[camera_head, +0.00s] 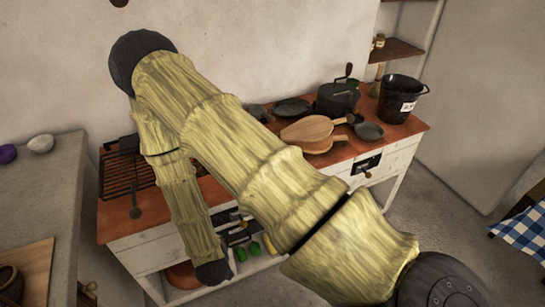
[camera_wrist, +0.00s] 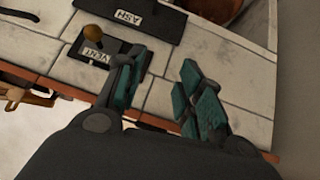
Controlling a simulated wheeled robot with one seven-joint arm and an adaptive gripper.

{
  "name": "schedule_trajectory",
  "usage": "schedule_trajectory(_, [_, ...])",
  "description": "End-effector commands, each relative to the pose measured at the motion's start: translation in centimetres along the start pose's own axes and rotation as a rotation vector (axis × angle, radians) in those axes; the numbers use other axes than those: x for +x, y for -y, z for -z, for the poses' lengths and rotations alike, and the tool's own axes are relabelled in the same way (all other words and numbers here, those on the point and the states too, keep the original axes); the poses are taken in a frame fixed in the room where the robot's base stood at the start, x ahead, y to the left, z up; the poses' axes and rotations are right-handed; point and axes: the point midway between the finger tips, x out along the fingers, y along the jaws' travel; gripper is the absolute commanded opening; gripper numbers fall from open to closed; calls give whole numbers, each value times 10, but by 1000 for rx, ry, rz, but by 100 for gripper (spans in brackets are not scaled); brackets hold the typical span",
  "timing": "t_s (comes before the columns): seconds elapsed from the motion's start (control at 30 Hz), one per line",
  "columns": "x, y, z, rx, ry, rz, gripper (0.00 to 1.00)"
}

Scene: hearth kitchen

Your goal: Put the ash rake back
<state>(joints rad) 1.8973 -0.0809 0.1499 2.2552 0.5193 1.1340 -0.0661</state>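My gripper (camera_wrist: 165,88) is open in the wrist view, its two teal-padded fingers apart with nothing seen between them. It is over the white tiled front of the stove, near the black ASH panel (camera_wrist: 130,14) and the VENT plate (camera_wrist: 98,54). In the head view my forearm ends in a dark wrist low before the stove; the gripper cannot be made out there. A dark long-handled tool (camera_head: 135,190) lies at the grill on the left; I cannot tell whether it is the ash rake. No ash rake is clearly identifiable.
The stove top (camera_head: 401,131) holds pans, a dark pot (camera_head: 337,98), wooden boards (camera_head: 306,130) and a black bucket (camera_head: 397,103). A grey counter (camera_head: 50,190) stands at left. A reddish-brown vessel (camera_head: 183,276) sits on the lower shelf.

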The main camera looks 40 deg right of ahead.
Motion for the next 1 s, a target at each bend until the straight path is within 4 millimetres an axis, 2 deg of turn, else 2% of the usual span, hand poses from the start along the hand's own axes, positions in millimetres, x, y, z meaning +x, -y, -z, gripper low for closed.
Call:
schedule_trajectory(0.03, [-6,-15,-38,-31,104,30,37])
schedule_trajectory(0.1, [-19,-32,-87,-75,247,78,37])
schedule_trajectory(0.2, [-46,-55,-147,-127,432,134,37])
schedule_trajectory(0.3, [-74,-75,-190,-168,580,176,37])
schedule_trajectory(0.4, [-96,-88,-217,-194,678,203,37])
schedule_trajectory(0.57, [-112,-96,-234,-212,742,221,37])
schedule_trajectory(1.0, [-112,-96,-234,-212,742,222,37])
